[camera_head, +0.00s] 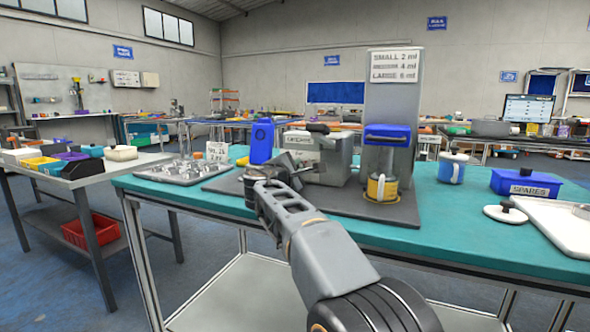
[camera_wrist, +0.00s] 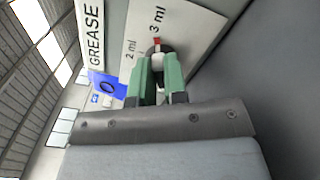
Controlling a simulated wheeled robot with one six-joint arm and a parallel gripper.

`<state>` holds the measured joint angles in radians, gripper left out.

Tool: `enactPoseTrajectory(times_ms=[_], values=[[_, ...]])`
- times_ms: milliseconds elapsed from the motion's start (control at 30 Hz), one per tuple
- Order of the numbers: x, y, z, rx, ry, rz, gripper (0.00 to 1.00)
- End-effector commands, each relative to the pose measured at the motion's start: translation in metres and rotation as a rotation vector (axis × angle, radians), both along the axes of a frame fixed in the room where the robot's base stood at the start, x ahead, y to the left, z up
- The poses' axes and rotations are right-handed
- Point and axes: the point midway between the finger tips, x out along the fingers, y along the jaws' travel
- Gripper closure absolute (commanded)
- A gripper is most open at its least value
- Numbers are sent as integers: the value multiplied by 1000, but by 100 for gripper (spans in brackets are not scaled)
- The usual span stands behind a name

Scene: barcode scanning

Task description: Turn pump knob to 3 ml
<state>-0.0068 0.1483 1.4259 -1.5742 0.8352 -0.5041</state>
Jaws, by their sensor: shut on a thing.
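The pump is a grey box (camera_head: 325,155) on the teal bench, with a dark handle on top. In the wrist view its white dial plate (camera_wrist: 190,30) reads "2 ml" and "3 ml", beside a "GREASE" label. The knob (camera_wrist: 157,49) is dark, with a red and white pointer mark lying just below the "3 ml" print. My gripper (camera_wrist: 157,68) has its green fingers shut on the knob from both sides. In the head view my gripper (camera_head: 268,188) is at the pump's left front, and the knob is hidden there.
A blue can (camera_head: 262,142) stands behind my gripper. A metal tray of parts (camera_head: 185,172) lies left.

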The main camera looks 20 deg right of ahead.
Motion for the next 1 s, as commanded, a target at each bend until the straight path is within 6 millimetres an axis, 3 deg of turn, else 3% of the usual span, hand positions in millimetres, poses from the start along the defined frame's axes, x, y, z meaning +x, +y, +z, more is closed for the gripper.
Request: enactPoseTrajectory(times_ms=[300,667,1000], values=[[0,0,0,1,-1,0,62],[-6,8,1,1,-1,2,62],[-51,56,2,0,0,5,62]])
